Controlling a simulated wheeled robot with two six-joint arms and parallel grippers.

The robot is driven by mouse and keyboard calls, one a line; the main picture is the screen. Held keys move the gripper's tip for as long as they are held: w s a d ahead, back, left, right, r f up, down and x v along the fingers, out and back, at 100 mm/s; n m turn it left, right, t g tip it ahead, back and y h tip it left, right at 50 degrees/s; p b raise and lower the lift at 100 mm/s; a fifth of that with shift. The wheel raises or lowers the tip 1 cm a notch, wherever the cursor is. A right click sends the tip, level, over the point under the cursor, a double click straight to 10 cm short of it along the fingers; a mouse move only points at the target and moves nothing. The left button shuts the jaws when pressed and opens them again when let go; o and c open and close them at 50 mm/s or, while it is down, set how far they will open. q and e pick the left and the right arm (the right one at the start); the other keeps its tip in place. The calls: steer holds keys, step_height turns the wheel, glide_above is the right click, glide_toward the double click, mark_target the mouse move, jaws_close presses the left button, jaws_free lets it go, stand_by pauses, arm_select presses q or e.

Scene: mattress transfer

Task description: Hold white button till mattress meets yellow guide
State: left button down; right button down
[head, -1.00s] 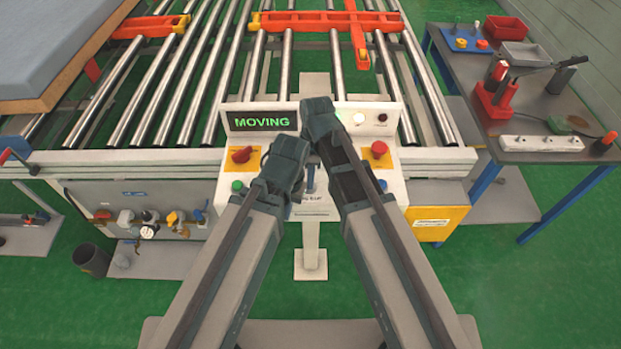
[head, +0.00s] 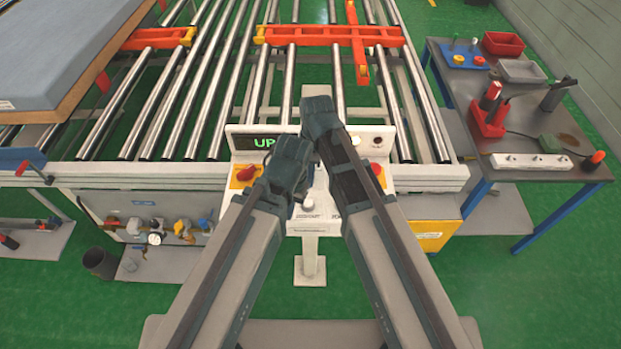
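The grey-blue mattress (head: 70,50) lies on a brown board at the upper left, cut off by the picture edge. An orange-red bar with a yellow end piece (head: 261,35) crosses the rollers, apart from the mattress; a shorter bar with a yellow end (head: 188,38) lies left of it. A small pale round button (head: 356,140) shows on the console's upper panel, beside my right gripper (head: 318,106). My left gripper (head: 290,165) is in front of the console, over its middle. The fingertips of both are unclear, and I cannot tell contact with any button.
The console display (head: 264,142) shows green letters starting "UP", the rest hidden by my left gripper. Red knobs (head: 246,173) sit on yellow plates on either side. A side table (head: 530,130) with trays and tools stands at the right.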

steer(key=r+p, duration=0.2)
steer(key=r, duration=0.1)
steer(key=r+p, duration=0.2)
steer(key=shift+w+d, duration=0.25)
steer(key=shift+w, duration=0.05)
steer(key=shift+d, duration=0.1)
steer(key=s+d+m+t, duration=0.1)
steer(key=s+d+m, duration=0.2)
steer(key=d+m, duration=0.55)
steer(key=s+d+m+t, duration=0.1)
steer(key=s+d+m, duration=0.1)
steer(key=d+m, duration=0.7)
steer(key=s+a+f+n+h+b, duration=0.1)
steer(key=s+a+f+b, duration=0.2)
steer(key=a+f+b, duration=0.2)
steer(key=s+a+f+n+g+b, duration=0.1)
steer(key=s+a+f+n+b, duration=0.1)
steer(key=a+f+b, duration=0.3)
steer(key=shift+s+a+h, duration=0.4)
steer(key=shift+s+a, duration=0.15)
steer(key=shift+a, duration=0.3)
